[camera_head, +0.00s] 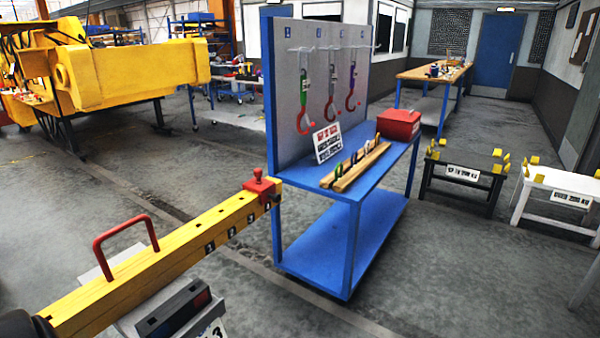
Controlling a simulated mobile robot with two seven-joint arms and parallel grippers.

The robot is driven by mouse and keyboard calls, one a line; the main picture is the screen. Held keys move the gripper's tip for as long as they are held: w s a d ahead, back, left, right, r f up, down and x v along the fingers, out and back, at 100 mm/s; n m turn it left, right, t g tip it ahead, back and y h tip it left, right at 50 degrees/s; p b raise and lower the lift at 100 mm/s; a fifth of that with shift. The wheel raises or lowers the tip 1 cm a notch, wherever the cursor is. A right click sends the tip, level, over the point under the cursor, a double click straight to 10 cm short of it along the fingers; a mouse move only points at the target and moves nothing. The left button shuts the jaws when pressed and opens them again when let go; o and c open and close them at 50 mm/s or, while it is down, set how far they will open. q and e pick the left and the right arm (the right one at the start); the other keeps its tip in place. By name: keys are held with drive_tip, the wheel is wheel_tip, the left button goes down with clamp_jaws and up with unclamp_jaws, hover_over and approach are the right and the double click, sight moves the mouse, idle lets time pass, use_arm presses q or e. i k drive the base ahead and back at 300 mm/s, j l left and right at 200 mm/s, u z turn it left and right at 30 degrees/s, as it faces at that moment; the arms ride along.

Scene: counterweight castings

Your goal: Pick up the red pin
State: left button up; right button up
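The red pin (258,174) stands upright with a small round knob at the far end of a yellow beam (150,258). It sits in a red collar (261,188) around the beam's tip, and its lower part is hidden. The beam runs from the bottom left to the middle, with numbers on its side and a red handle (124,236) on top. Neither of my grippers can be seen in the head view.
A blue cart (345,240) with a grey panel, several hanging hooks and a red box (398,124) stands just beyond the beam's tip. Black (463,186) and white (560,184) stands are at the right. The floor at the lower right is clear.

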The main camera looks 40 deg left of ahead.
sight(258, 172)
drive_tip(key=i+u, duration=0.15)
drive_tip(key=i, duration=0.35)
drive_tip(key=i+l+u, duration=0.15)
drive_tip(key=i, duration=0.3)
drive_tip(key=i+l+u, duration=0.1)
drive_tip(key=i, duration=0.4)
drive_tip(key=i+u, duration=0.2)
drive_tip(key=u, duration=0.25)
drive_tip(key=i+u, duration=0.2)
drive_tip(key=u, duration=0.2)
drive_tip(key=i+u, duration=0.15)
drive_tip(key=u, duration=0.3)
drive_tip(key=i+l+u, duration=0.2)
drive_tip(key=u, duration=0.25)
